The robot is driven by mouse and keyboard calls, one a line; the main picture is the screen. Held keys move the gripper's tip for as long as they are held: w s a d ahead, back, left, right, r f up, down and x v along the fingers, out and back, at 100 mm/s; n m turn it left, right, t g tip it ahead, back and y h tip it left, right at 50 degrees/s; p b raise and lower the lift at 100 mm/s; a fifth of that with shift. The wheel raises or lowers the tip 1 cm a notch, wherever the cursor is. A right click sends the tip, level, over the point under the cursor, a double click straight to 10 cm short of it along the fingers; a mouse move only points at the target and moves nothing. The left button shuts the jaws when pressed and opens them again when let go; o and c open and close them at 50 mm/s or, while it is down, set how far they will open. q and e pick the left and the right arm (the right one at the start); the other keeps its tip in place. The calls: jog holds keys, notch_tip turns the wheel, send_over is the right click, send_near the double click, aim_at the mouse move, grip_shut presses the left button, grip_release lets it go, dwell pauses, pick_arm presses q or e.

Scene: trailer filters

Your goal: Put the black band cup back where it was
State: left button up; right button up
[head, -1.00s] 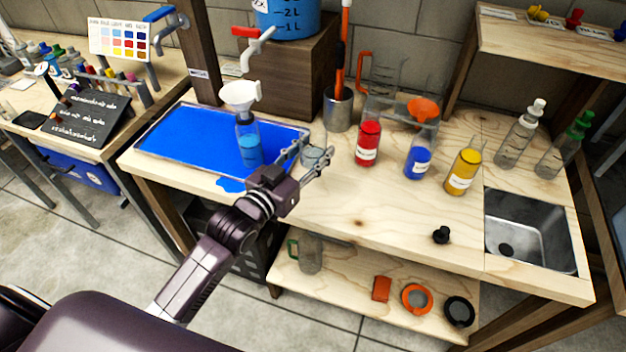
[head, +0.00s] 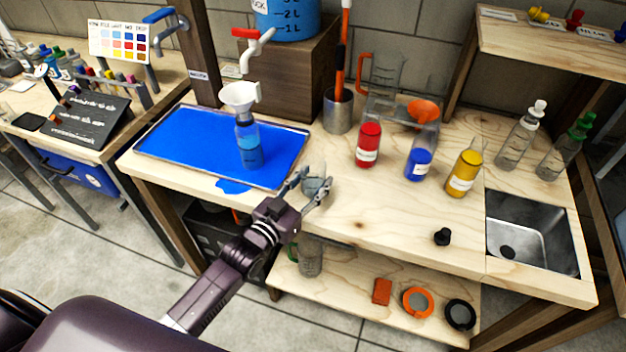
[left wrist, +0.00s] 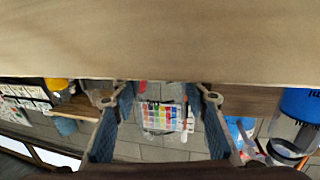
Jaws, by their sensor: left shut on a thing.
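A small clear grey cup (head: 316,184) is between the fingers of my left gripper (head: 311,187), which is shut on it near the front edge of the wooden bench, right of the blue tray. I cannot make out a black band on it. In the left wrist view the two fingers of my left gripper (left wrist: 164,105) stand either side of a see-through shape, with a colour chart behind it. Whether the cup touches the bench is not clear. My right gripper is not in view.
The blue tray (head: 152,158) holds a bottle with a white funnel (head: 239,98). Red (head: 368,146), blue (head: 418,164) and yellow (head: 464,172) vessels stand further right. A black stopper (head: 442,237) lies near the sink (head: 530,228). Bare bench lies between cup and stopper.

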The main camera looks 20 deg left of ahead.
pick_arm(q)
jog(key=shift+f, duration=0.15)
jog(key=o, duration=1.3)
jog(key=shift+r, duration=0.25)
jog(key=shift+s+a+f, duration=0.1)
jog(key=shift+s+f, duration=0.05)
jog(key=shift+s, duration=0.15)
jog(key=v, duration=1.1)
jog(key=shift+s+b, duration=0.2)
jog(key=shift+b, duration=0.15)
